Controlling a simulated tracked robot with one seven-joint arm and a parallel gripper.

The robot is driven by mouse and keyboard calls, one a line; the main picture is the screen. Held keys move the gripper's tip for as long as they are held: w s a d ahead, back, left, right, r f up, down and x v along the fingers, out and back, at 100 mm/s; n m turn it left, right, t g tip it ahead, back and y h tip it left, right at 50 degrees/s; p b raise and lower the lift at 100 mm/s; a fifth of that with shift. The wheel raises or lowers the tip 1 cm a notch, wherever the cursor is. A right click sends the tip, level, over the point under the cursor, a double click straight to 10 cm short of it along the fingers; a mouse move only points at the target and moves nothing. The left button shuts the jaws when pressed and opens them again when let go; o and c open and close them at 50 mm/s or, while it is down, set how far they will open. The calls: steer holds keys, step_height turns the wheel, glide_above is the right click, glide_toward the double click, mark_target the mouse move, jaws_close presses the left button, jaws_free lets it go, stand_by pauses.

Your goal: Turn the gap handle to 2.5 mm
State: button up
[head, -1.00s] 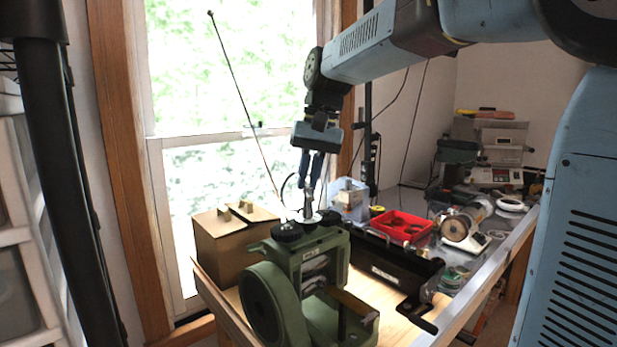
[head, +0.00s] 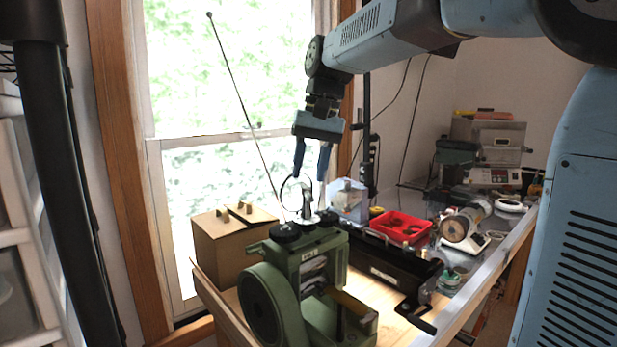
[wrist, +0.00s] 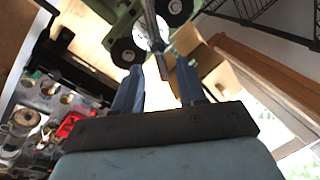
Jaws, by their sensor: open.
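The green rolling mill (head: 318,262) stands on the bench with a pale dial disc and black knobs on top. The metal gap handle (head: 306,208) rises from the dial. My gripper (head: 311,174) is above the mill, pointing down, with its blue fingers spread apart. In the wrist view the handle's grey bar (wrist: 151,25) reaches toward the space between the fingertips (wrist: 157,68), with no finger clearly touching it. The pale dial (wrist: 142,38) is partly behind the bar. The dial's marks are too small to read.
A cardboard box (head: 228,238) stands left of the mill. A black bench tool (head: 385,262) and a red tray (head: 402,228) are to the right. A window is behind. The air around the gripper looks clear.

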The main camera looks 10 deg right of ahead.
step_height(320, 180, up, 11)
steer(key=d, duration=0.2)
steer(key=shift+d, duration=0.15)
steer(key=shift+w, duration=0.1)
steer(key=s+d+f+t, duration=0.2)
steer(key=s+d+f, duration=0.2)
steer(key=s+f, duration=0.2)
steer(key=s+d+f+t+h, duration=0.1)
steer(key=s+d+f+t, duration=0.1)
steer(key=s+d+f, duration=0.3)
steer(key=s+d+f+t+h, duration=0.1)
steer(key=s+d+f, duration=0.3)
steer(key=s+f, duration=0.4)
step_height(320, 180, down, 4)
steer(key=shift+s+d+r+t, duration=0.15)
steer(key=shift+s+d+t, duration=0.1)
steer(key=shift+t, duration=0.15)
